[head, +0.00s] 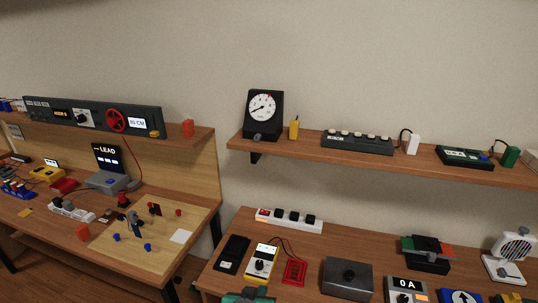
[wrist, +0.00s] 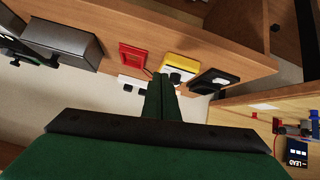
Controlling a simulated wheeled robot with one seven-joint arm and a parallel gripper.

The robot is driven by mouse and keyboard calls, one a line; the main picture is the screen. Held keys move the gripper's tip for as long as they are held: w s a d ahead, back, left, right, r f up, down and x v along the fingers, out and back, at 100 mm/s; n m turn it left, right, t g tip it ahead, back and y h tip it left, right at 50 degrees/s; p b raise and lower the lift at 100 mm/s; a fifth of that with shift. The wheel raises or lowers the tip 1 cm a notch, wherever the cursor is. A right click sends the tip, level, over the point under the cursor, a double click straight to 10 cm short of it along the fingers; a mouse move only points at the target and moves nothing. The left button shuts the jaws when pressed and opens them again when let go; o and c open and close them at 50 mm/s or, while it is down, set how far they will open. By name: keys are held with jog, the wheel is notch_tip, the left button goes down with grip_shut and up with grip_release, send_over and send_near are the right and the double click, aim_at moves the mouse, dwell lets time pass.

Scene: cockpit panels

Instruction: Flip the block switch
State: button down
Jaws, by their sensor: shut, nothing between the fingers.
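A white power block (head: 289,220) lies at the back of the right-hand bench, against the wall. It has several black plugs or sockets and a red switch (head: 263,213) at its left end. Whether that switch is on or off is too small to tell. In the wrist view, part of the white block (wrist: 130,85) shows beyond my fingers, partly hidden by them. My gripper (wrist: 162,82) is dark green, with its fingers shut and empty. It points over the bench and appears apart from the block.
On the bench near the block are a black phone-like device (head: 232,254), a yellow meter (head: 262,262), a red frame (head: 294,272) and a dark grey box (head: 347,278). A shelf (head: 390,165) with instruments overhangs the back. A second white power strip (head: 72,210) lies on the left bench.

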jog(key=s+d+f+n+t+y, duration=0.1)
jog(key=s+f, duration=0.5)
jog(key=s, duration=0.3)
jog(key=s+d+f+n+t+y, duration=0.1)
jog(key=s+f+t, duration=0.1)
jog(key=s+f, duration=0.45)
jog(key=s+r+t, duration=0.1)
jog(key=s+r, duration=0.2)
jog(key=s, duration=0.4)
jog(key=s+r+t, duration=0.1)
jog(key=s+r, duration=0.2)
jog(key=s, duration=0.5)
jog(key=s+r+y, duration=0.1)
jog(key=s+r, duration=0.3)
jog(key=s, duration=0.4)
jog(key=shift+m+t, duration=0.3)
jog(key=shift+t, duration=0.1)
jog(key=shift+d, duration=0.15)
